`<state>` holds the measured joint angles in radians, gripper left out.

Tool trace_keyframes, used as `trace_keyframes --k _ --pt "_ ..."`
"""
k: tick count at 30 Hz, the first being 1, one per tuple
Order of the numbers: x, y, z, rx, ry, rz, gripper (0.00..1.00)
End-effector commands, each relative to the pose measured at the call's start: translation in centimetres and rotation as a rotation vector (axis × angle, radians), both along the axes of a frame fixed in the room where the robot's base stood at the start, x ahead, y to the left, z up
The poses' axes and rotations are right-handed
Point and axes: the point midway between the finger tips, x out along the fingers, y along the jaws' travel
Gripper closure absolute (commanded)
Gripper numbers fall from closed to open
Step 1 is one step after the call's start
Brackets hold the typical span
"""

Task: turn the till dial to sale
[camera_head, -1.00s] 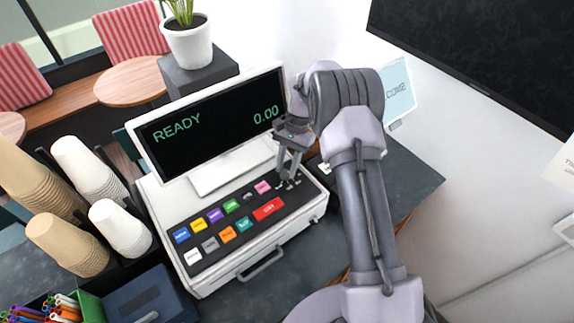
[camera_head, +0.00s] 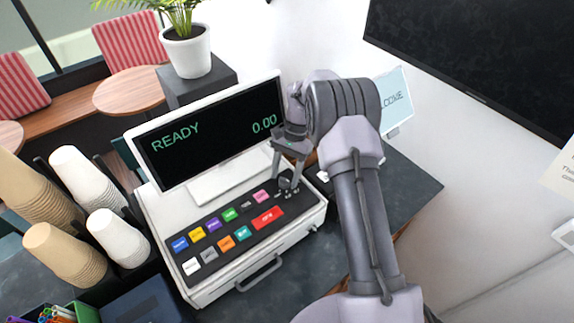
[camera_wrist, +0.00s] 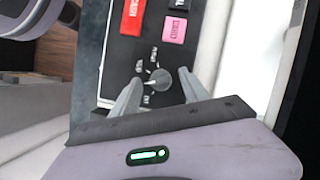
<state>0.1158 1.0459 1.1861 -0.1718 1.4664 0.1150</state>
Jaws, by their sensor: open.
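The till dial (camera_wrist: 159,79) is a small round dark-grey knob on the till's black key panel. A white pointer mark on it points left in the wrist view, toward small printed labels too small to read. My gripper (camera_wrist: 158,76) is open, with one finger on each side of the dial. I cannot tell whether the fingers touch it. In the head view my gripper (camera_head: 286,182) is over the right end of the key panel and partly hides the dial. The white till (camera_head: 232,262) has a display (camera_head: 212,135) reading READY and 0.00.
Coloured keys, including a wide red key (camera_head: 267,217), lie left of the dial. Stacks of paper cups (camera_head: 88,181) stand left of the till. A potted plant (camera_head: 186,50) stands behind it. A welcome sign (camera_head: 396,97) stands right of my arm. The dark counter (camera_head: 408,187) is clear there.

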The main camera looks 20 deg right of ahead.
Motion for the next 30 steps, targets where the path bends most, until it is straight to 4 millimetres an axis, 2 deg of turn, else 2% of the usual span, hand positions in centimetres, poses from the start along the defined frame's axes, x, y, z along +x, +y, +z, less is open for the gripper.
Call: trace_keyframes --k 5,12,18,23,30 --pt "1.0 -1.0 3.1 -0.002 -0.005 -0.002 0.47" --pt "3.0 -2.9 9.8 -0.002 -0.005 -0.002 0.47" --pt "4.2 -4.1 14.3 0.000 -0.002 -0.002 0.47" --pt "4.6 -4.5 15.8 0.000 -0.001 0.000 0.47" --pt "4.7 -4.6 15.8 0.001 -0.001 0.000 0.47"
